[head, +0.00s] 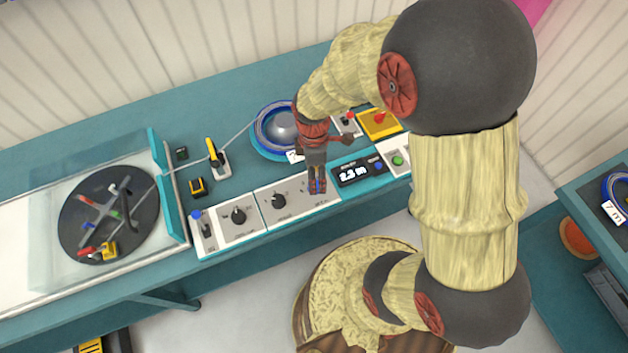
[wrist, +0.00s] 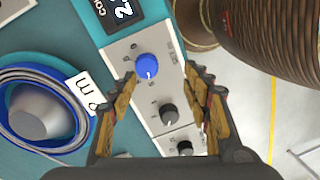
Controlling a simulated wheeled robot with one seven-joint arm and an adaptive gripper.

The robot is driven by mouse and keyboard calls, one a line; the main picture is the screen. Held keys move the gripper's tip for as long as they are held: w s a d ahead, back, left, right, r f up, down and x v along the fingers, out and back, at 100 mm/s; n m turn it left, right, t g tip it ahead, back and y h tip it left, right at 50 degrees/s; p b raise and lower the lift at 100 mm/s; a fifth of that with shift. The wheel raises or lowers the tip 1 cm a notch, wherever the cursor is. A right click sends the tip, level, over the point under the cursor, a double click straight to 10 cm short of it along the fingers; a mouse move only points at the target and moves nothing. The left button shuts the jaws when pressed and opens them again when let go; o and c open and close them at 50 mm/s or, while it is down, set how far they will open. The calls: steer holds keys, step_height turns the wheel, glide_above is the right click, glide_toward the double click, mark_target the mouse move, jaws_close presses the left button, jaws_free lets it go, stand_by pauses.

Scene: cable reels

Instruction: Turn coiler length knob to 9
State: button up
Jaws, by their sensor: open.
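A blue knob (wrist: 148,66) sits on the pale coiler panel (wrist: 125,52) in the wrist view; its white mark points toward the bottom of the picture. Small print around it is too small to read. My gripper (wrist: 160,79) is open, its fingers on either side of the panel strip, with the blue knob just beyond and between the tips. I cannot tell whether either finger touches it. In the head view my gripper (head: 317,184) points down over the panel's right part and mostly hides this knob. Two dark knobs (wrist: 168,113) (wrist: 185,148) lie nearer the wrist.
A display (head: 358,173) reading about 2.3 m is right of my gripper. A blue cable coil (head: 262,136) lies behind the panel. A cable guide with a yellow lever (head: 213,152) and a dark turntable (head: 80,222) are left. A wooden reel (head: 340,270) stands in front.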

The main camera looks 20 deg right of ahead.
steer(key=shift+w+r+n+t, duration=0.2)
steer(key=shift+w+n+t, duration=0.1)
steer(key=shift+w+n, duration=0.75)
steer(key=shift+n, duration=1.15)
step_height(320, 180, down, 8)
steer(key=shift+r+b, duration=0.15)
steer(key=shift+b, duration=0.85)
steer(key=shift+c, duration=1)
steer(key=c, duration=1)
steer(key=shift+o, duration=0.2)
